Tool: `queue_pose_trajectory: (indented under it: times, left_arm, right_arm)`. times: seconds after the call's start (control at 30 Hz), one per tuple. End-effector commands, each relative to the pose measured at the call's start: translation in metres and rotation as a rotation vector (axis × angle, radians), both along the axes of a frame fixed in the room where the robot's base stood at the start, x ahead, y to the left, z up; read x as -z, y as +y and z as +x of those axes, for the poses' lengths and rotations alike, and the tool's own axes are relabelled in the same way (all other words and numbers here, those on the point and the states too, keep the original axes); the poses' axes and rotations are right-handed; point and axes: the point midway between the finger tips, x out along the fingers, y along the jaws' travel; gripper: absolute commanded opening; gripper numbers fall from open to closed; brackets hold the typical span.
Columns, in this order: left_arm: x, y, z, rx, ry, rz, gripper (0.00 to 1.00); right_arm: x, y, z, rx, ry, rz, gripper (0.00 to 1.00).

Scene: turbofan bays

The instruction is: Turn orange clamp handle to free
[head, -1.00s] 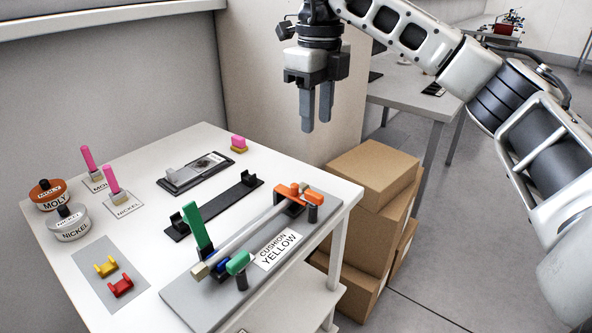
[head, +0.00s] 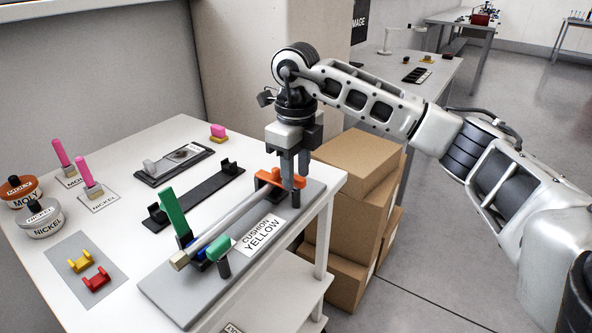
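The orange clamp (head: 266,178) sits at the far right end of the grey fixture plate, around the end of a long grey tube (head: 232,211). Its handle end is largely hidden behind my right gripper's fingers. My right gripper (head: 295,180) points down at this end, its two fingers apart with a narrow gap, beside a short dark post (head: 295,200). I cannot tell whether the fingers touch the handle. At the near end of the tube, a green clamp handle (head: 174,215) stands up. My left gripper is not in view.
A label reading CUSHION YELLOW (head: 260,235) lies on the plate (head: 190,290). A black cradle (head: 195,195), grey tray (head: 173,165), MOLY and NICKEL jars (head: 40,222) stand left. Cardboard boxes (head: 360,170) stand right of the table.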

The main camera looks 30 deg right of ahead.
Motion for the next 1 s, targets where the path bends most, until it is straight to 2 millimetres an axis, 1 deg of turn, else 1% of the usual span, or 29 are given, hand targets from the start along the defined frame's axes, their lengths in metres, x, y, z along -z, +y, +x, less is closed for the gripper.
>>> queue_pose_trajectory:
  times: [0.3, 0.33, 0.43, 0.47, 0.77, 1.0]
  left_arm:
    - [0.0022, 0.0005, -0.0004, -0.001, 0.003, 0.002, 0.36]
    - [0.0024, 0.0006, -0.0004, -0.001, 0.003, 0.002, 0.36]
    - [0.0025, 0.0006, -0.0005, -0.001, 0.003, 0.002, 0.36]
    - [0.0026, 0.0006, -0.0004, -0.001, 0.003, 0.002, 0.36]
    - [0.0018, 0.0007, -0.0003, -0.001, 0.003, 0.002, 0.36]
    - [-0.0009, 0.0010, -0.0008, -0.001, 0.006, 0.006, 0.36]
  right_arm:
    - [0.0030, -0.0001, -0.0001, 0.000, 0.000, 0.000, 0.36]
    - [0.0030, -0.0001, -0.0001, 0.000, 0.000, 0.000, 0.31]
    - [0.0029, -0.0001, -0.0001, 0.000, 0.000, 0.000, 0.03]
    - [0.0029, -0.0001, -0.0001, 0.000, 0.000, 0.000, 0.00]
    - [0.0024, -0.0002, 0.0000, 0.018, 0.000, 0.000, 0.00]
    - [0.0017, -0.0002, 0.0000, 0.120, 0.001, 0.000, 0.00]
